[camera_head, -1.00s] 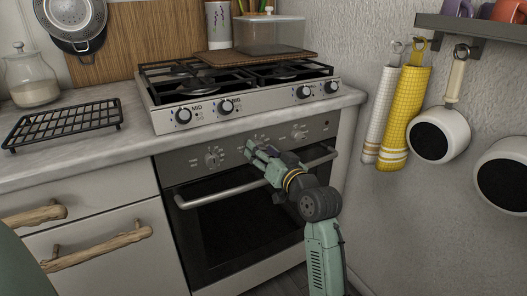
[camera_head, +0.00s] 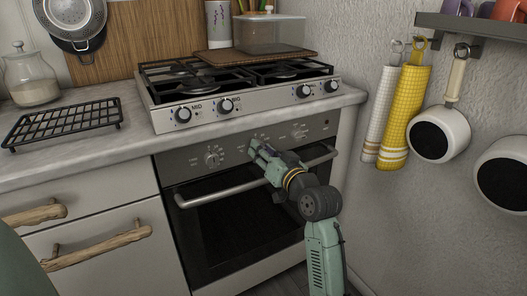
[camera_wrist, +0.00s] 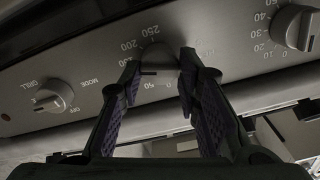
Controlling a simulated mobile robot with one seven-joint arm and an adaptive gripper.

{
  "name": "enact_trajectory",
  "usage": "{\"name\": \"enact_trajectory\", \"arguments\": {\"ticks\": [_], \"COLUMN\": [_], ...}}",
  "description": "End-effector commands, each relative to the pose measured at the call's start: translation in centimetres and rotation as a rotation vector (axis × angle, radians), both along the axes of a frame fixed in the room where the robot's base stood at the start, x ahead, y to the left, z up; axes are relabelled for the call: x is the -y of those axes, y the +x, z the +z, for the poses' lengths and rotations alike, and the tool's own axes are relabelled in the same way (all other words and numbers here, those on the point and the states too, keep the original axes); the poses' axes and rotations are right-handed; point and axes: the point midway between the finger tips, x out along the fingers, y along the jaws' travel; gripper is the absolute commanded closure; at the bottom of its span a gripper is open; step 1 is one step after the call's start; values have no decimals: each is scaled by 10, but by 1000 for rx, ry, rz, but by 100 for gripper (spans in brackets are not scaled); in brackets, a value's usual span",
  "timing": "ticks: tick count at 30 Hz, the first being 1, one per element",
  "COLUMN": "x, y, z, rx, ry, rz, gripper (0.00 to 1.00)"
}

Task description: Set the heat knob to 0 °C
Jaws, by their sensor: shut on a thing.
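In the head view my gripper (camera_head: 256,146) reaches up to the panel from the lower right and mostly hides this knob.
The mode knob (camera_wrist: 52,97) and the timer knob (camera_wrist: 295,27) flank the heat knob. The oven door handle (camera_head: 215,192) runs just below the panel. The gas hob (camera_head: 240,100) sits above on the counter.

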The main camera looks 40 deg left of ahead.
Motion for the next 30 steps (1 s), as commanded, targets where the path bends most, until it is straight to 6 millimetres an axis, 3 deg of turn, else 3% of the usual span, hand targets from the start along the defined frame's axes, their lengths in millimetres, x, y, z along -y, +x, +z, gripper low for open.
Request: {"name": "enact_trajectory", "arguments": {"ticks": [11,30], "x": [0,-1], "y": [0,-2], "z": [-3,-4], "rx": [123,665], "ry": [-51,-275], "rz": [2,0], "gripper": [98,98]}}
